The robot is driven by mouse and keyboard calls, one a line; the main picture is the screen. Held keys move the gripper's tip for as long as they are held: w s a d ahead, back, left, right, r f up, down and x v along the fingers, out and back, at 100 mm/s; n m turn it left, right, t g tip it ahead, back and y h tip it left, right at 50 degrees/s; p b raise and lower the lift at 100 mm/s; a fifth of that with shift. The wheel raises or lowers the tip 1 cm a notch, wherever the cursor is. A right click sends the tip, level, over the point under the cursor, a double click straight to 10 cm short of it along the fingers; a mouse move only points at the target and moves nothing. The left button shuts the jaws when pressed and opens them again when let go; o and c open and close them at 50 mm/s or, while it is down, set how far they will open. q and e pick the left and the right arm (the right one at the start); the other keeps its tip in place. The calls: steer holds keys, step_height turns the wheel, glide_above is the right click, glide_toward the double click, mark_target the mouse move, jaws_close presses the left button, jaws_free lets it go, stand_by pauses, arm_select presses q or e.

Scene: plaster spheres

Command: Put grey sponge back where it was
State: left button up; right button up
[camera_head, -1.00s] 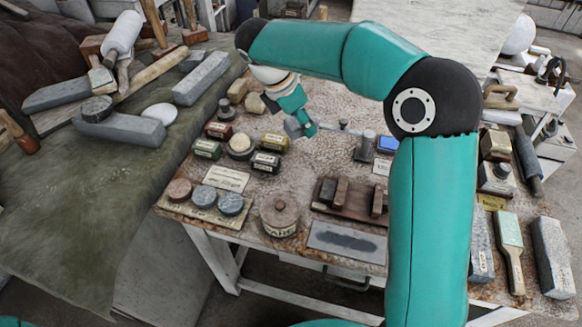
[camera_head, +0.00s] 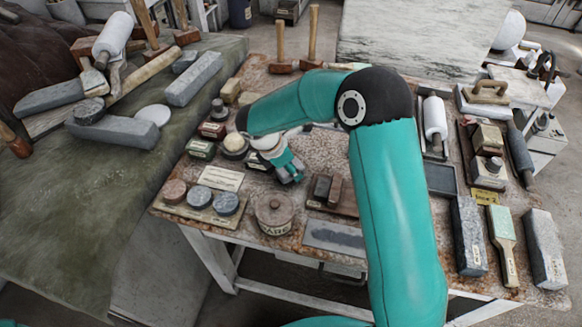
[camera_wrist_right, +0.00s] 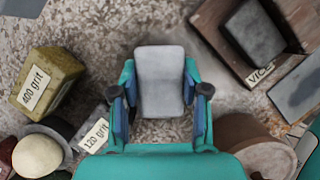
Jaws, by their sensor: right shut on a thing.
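The grey sponge (camera_wrist_right: 160,82) is a light grey rounded block in the right wrist view. My right gripper (camera_wrist_right: 160,92) is shut on it, one finger at each side. In the head view my right gripper (camera_head: 290,174) is low over the middle of the workbench, behind the lidded tin (camera_head: 275,213). The sponge is hard to make out there, and I cannot tell whether it touches the bench. My left gripper is in neither view.
A yellow block marked 400 grit (camera_wrist_right: 46,82) and a block marked 120 grit (camera_wrist_right: 94,134) lie to the left in the wrist view. A wooden vice (camera_wrist_right: 250,40) is at upper right. Bare bench (camera_wrist_right: 110,45) lies between them.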

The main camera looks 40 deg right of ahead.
steer(key=shift+f, duration=0.15)
steer(key=shift+f, duration=0.1)
steer(key=o, duration=1)
steer(key=v, duration=1.2)
steer(key=shift+b, duration=0.3)
